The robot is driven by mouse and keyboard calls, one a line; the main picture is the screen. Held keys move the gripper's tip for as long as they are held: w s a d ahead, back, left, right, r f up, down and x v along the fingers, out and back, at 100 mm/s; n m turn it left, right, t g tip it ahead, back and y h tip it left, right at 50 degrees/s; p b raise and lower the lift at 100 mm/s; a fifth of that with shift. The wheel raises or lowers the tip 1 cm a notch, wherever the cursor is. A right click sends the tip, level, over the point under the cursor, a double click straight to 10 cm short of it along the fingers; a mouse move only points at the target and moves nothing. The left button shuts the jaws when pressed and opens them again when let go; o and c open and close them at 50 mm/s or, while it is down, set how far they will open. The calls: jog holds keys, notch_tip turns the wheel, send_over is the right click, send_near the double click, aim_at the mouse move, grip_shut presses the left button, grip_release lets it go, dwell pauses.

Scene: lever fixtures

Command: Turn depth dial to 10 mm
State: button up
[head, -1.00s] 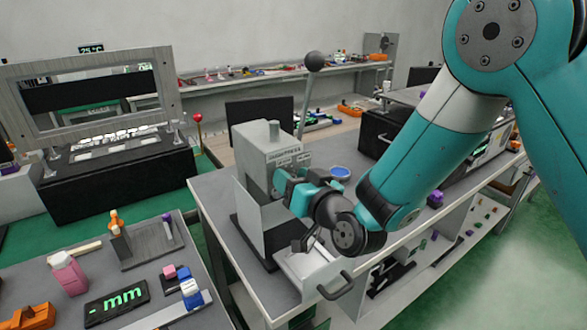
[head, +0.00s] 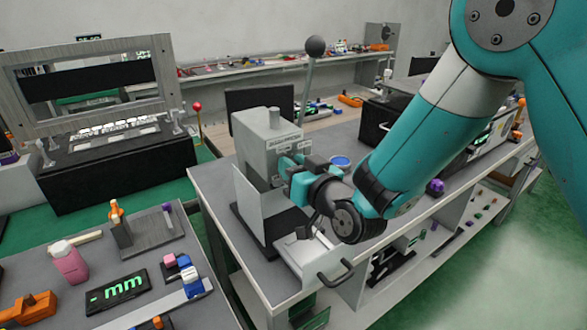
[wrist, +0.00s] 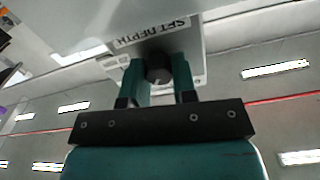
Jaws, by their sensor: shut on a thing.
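The grey press (head: 262,140) stands on the bench in the head view, with small labels on its upper face. My gripper (head: 284,170) is at its right face, and the fingers hide the dial there. In the wrist view the depth dial (wrist: 158,70) is a dark round knob with a light mark low on its face. It sits below an upside-down "SET DEPTH" label (wrist: 152,33). My gripper (wrist: 160,80) has one finger on each side of the knob and is shut on it. The dial's mm scale cannot be read.
A lever with a dark ball (head: 315,47) rises behind the press. A pale tray with a black handle (head: 336,276) juts out at the bench's front. A blue round dish (head: 340,162) lies behind my wrist. A "- mm" display (head: 117,290) lies on the left table.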

jog(key=n+b, duration=0.7)
jog(key=b, duration=0.1)
jog(key=shift+a+f, duration=0.1)
jog(key=shift+n+b, duration=0.3)
jog(key=shift+n, duration=0.1)
jog(key=o, duration=0.9)
jog(key=shift+s, duration=0.1)
